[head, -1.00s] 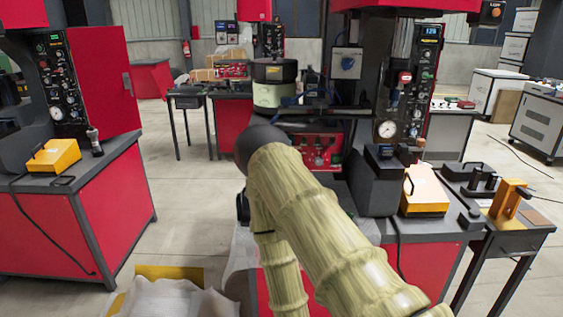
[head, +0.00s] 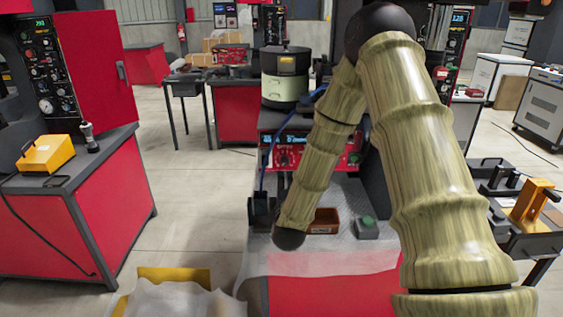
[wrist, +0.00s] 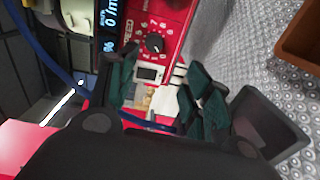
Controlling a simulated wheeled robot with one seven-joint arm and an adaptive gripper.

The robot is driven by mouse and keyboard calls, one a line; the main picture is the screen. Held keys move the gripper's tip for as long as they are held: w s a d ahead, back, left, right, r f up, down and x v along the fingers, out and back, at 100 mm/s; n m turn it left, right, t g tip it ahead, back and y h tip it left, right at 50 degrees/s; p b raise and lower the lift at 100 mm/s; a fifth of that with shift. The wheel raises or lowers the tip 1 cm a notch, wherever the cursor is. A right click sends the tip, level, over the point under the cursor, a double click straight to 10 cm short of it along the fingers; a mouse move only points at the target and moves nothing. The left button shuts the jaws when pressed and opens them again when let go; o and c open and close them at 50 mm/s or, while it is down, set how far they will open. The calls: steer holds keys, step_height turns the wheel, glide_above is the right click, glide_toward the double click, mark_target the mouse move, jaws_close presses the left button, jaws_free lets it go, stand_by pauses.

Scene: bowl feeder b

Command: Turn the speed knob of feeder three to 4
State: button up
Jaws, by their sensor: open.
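A red control panel (wrist: 168,22) fills the top of the wrist view, turned sideways. It carries a black round speed knob (wrist: 154,43) with a dial scale around it and "SPEED" lettering beside it. The knob's setting is too small to read. My gripper (wrist: 162,92) is open and empty, its dark green fingertips apart and below the knob in the picture, not touching it. In the head view a red panel (head: 352,155) sits under a bowl feeder (head: 286,78), partly behind my arm. I cannot read a feeder number. My gripper is not clearly visible there.
A blue-lit display (wrist: 108,18) borders the panel. A brown bin (head: 324,221) and a green-buttoned box (head: 366,228) stand on the patterned metal top below the panel. A blue cable (wrist: 40,45) runs left of my gripper. A red cabinet (head: 70,225) stands left, with clear floor between.

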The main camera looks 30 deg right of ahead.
mark_target(285, 162)
steer(key=x, duration=0.3)
steer(key=r+p+x, duration=0.1)
steer(key=x, duration=0.2)
steer(key=p+x, duration=0.1)
steer(key=x, duration=0.2)
steer(key=shift+w+d+r, duration=0.15)
steer(key=shift+d, duration=0.35)
steer(key=shift+x, duration=0.9)
steer(key=shift+a, duration=0.1)
steer(key=c, duration=1)
